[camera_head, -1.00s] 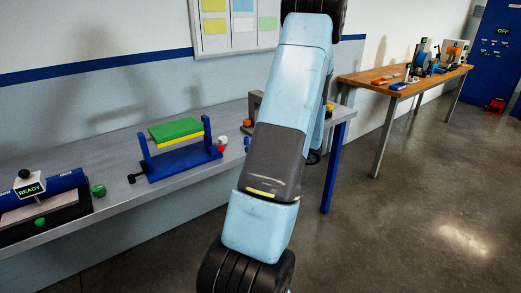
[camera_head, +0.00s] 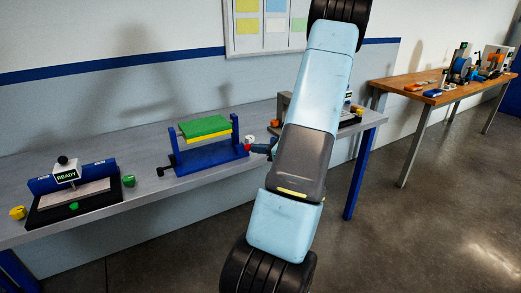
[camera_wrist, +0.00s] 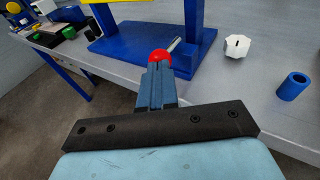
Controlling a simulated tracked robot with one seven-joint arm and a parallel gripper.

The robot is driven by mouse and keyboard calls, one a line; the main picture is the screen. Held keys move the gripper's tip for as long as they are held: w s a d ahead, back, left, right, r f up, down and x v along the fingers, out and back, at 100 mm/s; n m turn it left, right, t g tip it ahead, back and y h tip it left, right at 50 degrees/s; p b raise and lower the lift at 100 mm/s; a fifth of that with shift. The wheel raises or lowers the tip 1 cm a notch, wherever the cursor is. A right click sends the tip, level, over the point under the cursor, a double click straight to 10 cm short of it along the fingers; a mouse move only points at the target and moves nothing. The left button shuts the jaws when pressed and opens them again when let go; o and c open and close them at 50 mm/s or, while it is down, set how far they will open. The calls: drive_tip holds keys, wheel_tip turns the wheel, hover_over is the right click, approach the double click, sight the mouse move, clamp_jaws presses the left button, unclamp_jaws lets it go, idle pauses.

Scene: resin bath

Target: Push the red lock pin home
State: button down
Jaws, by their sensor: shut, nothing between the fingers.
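The red lock pin's round knob (camera_wrist: 160,57) is just beyond my fingertips in the wrist view. Its thin metal shaft points up and right toward the upright of a blue stand (camera_wrist: 110,40); I cannot tell how deep the shaft sits. My gripper (camera_wrist: 157,70) is shut and empty, its tips at the near side of the knob, touching or almost touching. In the head view the blue stand (camera_head: 212,157) carries a green-topped yellow plate (camera_head: 205,127).
A white faceted piece (camera_wrist: 237,46) and a blue hollow cylinder (camera_wrist: 293,86) stand on the grey bench to the right. A device with a READY sign (camera_head: 67,176) and a green button (camera_head: 129,181) are to the left. A wooden table (camera_head: 425,95) is farther right.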

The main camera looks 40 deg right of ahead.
drive_tip(key=shift+w, duration=0.1)
drive_tip(key=shift+w+d, duration=0.25)
drive_tip(key=shift+w, duration=0.85)
drive_tip(key=shift+r, duration=0.1)
drive_tip(key=v, duration=1.4)
drive_tip(key=shift+f, duration=0.2)
drive_tip(key=shift+d, duration=0.1)
